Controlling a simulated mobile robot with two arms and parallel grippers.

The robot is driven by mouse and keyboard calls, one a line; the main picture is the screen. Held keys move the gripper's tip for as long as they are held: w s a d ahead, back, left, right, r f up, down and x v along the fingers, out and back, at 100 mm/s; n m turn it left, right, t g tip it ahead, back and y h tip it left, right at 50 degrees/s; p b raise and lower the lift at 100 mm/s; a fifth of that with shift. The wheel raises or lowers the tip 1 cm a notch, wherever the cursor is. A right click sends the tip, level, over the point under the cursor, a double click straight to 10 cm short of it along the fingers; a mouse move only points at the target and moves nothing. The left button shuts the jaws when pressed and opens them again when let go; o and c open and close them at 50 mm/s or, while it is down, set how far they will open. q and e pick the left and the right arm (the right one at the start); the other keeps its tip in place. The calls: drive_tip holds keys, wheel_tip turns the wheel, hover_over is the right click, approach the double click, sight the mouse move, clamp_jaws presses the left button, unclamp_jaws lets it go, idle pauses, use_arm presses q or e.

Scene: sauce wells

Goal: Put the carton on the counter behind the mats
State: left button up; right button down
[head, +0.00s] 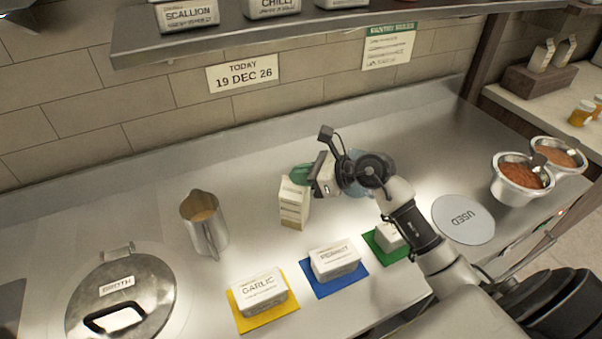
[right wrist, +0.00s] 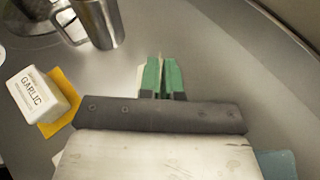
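The carton (head: 293,205) is pale with printing on its side and looks upright behind the yellow mat (head: 240,316) and blue mat (head: 318,290). The green mat (head: 377,249) is to their right. My right gripper (head: 301,175) is at the carton's top. In the right wrist view its green fingers (right wrist: 161,77) are almost together, with a thin gap, and a pale strip of the carton (right wrist: 141,78) shows beside them. The fingers seem shut on the carton's top ridge. I cannot tell whether its base touches the counter. My left gripper is not in view.
White tubs sit on the mats, including garlic (head: 262,290). A steel jug (head: 204,226) stands left of the carton, and a lidded broth pot (head: 120,290) is at front left. A round USED plate (head: 463,219) and sauce bowls (head: 522,178) are at right. A shelf (head: 230,38) overhangs the back.

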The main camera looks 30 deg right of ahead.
drive_tip(key=c, duration=1.3)
unclamp_jaws()
drive_tip(key=shift+b+v, duration=1.8)
drive_tip(key=shift+v, duration=4.25)
drive_tip(key=shift+r, duration=0.1)
